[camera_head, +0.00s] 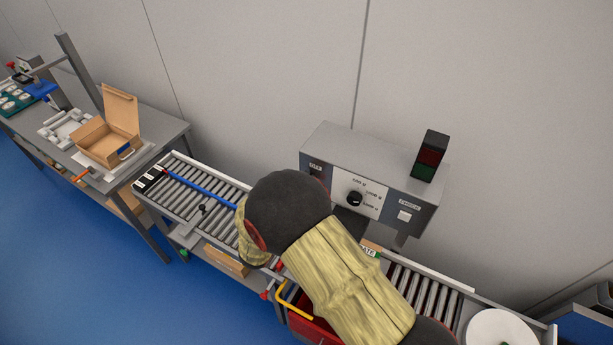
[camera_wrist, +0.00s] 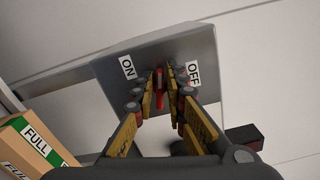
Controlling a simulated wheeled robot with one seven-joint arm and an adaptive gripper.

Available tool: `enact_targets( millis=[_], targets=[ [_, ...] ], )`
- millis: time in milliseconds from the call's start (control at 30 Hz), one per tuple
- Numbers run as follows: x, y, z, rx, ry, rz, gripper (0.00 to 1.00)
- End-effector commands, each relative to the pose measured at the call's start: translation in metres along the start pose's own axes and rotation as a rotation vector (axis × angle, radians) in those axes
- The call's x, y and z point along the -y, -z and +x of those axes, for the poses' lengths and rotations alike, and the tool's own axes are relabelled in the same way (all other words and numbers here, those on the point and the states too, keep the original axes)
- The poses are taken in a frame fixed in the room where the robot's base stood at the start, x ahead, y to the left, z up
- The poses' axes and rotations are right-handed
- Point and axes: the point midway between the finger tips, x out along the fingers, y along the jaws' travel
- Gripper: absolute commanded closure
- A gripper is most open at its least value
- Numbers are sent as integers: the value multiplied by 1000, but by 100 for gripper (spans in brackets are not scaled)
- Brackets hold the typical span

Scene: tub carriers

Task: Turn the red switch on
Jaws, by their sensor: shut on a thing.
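The red switch (camera_wrist: 160,82) shows in the wrist view as a small red lever on a grey panel (camera_wrist: 118,88). A white ON label (camera_wrist: 127,67) is left of it and a white OFF label (camera_wrist: 193,72) is right of it. My gripper (camera_wrist: 161,84) is shut on the red switch, with a yellow-padded finger on each side. The lever appears between the two labels; I cannot tell which way it is set. In the head view my arm hides the gripper and the red switch.
A grey control box (camera_head: 325,147) with a black knob (camera_head: 355,199) and a dark signal light (camera_head: 429,157) stands behind my arm. Roller conveyors (camera_head: 430,288) run below. A carton labelled FULL (camera_wrist: 32,150) sits lower left in the wrist view. An open cardboard box (camera_head: 106,144) is farther left.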

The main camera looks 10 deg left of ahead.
Motion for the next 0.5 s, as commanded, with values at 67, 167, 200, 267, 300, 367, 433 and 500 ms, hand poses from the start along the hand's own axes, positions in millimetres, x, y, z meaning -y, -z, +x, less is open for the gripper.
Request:
enact_targets(
  millis=[67, 167, 200, 267, 300, 367, 433, 500],
  targets=[
    [-2, 0, -1, 2, -5, -60, 100],
    [-3, 0, -1, 2, -6, -120, 100],
    [-3, 0, -1, 2, -6, -142, 100],
    [-4, 0, -1, 2, -6, -170, 100],
    [-5, 1, -1, 2, -6, -186, 100],
    [-6, 1, -1, 2, -6, -208, 100],
    [-6, 1, -1, 2, -6, -227, 100],
    [-7, 2, -1, 2, -6, -241, 100]
  ],
)
